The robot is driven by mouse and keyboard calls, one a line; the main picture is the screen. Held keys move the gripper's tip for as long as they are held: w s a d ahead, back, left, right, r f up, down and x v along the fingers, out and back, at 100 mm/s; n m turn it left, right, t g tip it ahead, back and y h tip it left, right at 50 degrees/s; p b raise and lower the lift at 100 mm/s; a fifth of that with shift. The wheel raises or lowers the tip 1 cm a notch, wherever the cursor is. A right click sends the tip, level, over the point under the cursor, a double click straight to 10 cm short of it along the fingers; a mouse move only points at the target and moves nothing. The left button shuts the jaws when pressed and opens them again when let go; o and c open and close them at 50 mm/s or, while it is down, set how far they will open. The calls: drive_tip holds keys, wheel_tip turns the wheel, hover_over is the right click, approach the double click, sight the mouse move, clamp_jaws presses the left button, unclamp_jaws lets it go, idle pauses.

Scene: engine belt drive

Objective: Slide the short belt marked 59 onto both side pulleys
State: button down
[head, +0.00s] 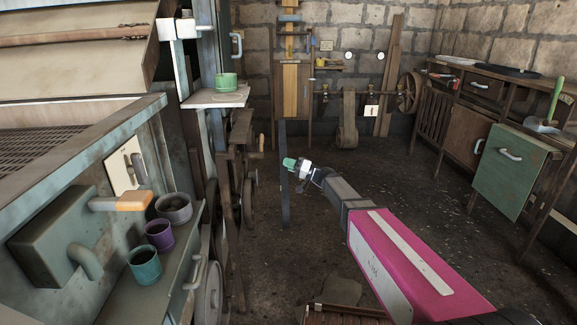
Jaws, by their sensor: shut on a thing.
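My gripper (289,163), with green fingertips, is near the middle of the head view at the end of my pink and grey arm. It is shut on a dark belt (285,205) that hangs upright as a narrow strip, clear of the wheels. I cannot read a number on it. Dark wheels (247,203) stand along the machine's side, left of the belt. A spoked wheel (409,92) sits on a shaft by the back wall. I cannot tell which wheels are the two side pulleys.
A green cabinet (511,170) and a wooden bench (450,125) stand at right. A metal ledge (135,300) at front left holds a teal cup (144,266), a purple cup (159,236) and a grey bowl (174,208). The floor (390,180) between is mostly clear.

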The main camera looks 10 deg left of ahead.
drive_tip(key=s+a, duration=0.2)
drive_tip(key=a, duration=0.9)
drive_tip(key=shift+s, duration=0.3)
drive_tip(key=shift+s+a, duration=0.15)
drive_tip(key=shift+a, duration=0.45)
drive_tip(key=shift+s+a, duration=0.15)
drive_tip(key=shift+a, duration=0.45)
idle(0.8)
drive_tip(key=shift+s+a, duration=0.1)
drive_tip(key=shift+a, duration=0.15)
drive_tip(key=shift+d, duration=0.15)
drive_tip(key=shift+d, duration=0.45)
idle(0.3)
drive_tip(key=shift+w+r+m+t, duration=0.1)
drive_tip(key=shift+w+m+t, duration=0.1)
drive_tip(key=shift+m+t, duration=0.35)
